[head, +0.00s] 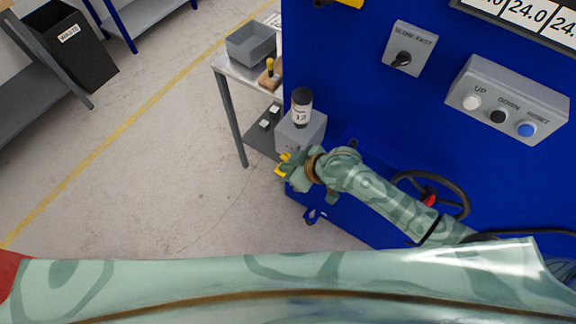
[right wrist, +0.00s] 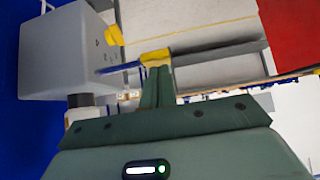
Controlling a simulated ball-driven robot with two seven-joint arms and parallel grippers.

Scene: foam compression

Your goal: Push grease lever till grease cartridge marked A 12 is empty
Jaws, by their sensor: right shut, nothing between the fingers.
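The grease cartridge (head: 302,108), dark-topped with a white label reading 12, stands upright on a grey pump box (head: 290,132) on the blue machine's side. The letter on the label is too small to read. My right gripper (head: 283,165) is just below and left of the box, its yellow fingertips shut and empty. In the right wrist view the fingertips (right wrist: 155,58) are beside the grey box (right wrist: 65,55), and a yellow piece (right wrist: 114,36) shows at the box's edge. My left gripper is out of view.
The blue machine (head: 345,100) fills the right, with a button panel (head: 510,98), a speed switch (head: 410,50) and a black handwheel (head: 458,190). A metal side table (head: 228,70) with a grey bin (head: 250,42) stands behind the box.

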